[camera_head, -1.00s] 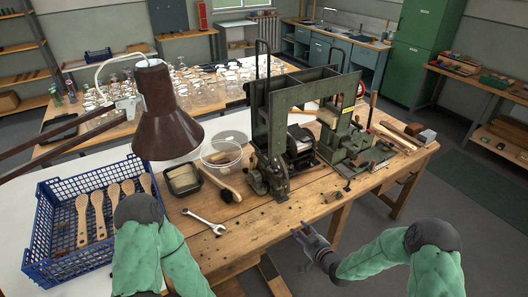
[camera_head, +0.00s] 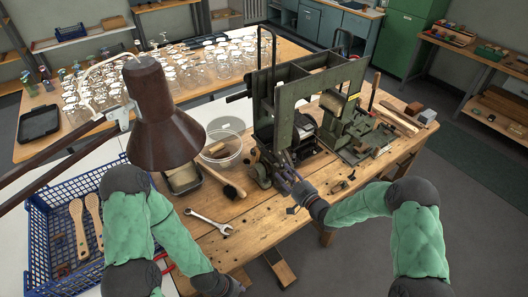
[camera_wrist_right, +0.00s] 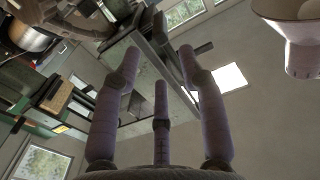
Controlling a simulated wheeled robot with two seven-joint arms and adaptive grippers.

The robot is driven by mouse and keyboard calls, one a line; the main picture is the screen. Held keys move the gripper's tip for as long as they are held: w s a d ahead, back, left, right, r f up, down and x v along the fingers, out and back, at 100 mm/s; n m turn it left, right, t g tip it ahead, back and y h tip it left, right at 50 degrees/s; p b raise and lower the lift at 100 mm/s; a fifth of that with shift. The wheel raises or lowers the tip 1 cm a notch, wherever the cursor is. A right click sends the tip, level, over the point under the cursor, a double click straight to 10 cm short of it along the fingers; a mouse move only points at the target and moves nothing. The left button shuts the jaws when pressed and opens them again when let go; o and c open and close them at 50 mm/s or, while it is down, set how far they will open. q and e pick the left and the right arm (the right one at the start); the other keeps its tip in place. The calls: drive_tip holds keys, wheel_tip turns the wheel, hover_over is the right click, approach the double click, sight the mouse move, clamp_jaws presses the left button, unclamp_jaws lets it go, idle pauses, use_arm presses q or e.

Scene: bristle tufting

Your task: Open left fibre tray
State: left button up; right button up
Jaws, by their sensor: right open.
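The green tufting machine (camera_head: 305,100) stands on the wooden bench, with dark mechanisms on its lower left front. I cannot make out for certain which part is the left fibre tray. My right gripper (camera_head: 286,170) is raised in front of the machine's lower left part, its fingers spread and pointing up towards it. In the right wrist view the three fingers of my right gripper (camera_wrist_right: 160,68) are apart with nothing between them. The machine (camera_wrist_right: 150,75) shows beyond them there. My left arm reaches down to the bottom edge; its fingers are out of view.
A dark open bin (camera_head: 184,178), a clear round tub (camera_head: 222,150), a brush (camera_head: 232,190) and a wrench (camera_head: 210,223) lie left of the machine. A brown lamp (camera_head: 163,120) hangs over the left side. A blue crate (camera_head: 38,245) holds wooden paddles.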

sight(274, 162)
drive_tip(key=x, duration=1)
drive_tip(key=shift+w+a, duration=0.1)
drive_tip(key=shift+r, duration=0.1)
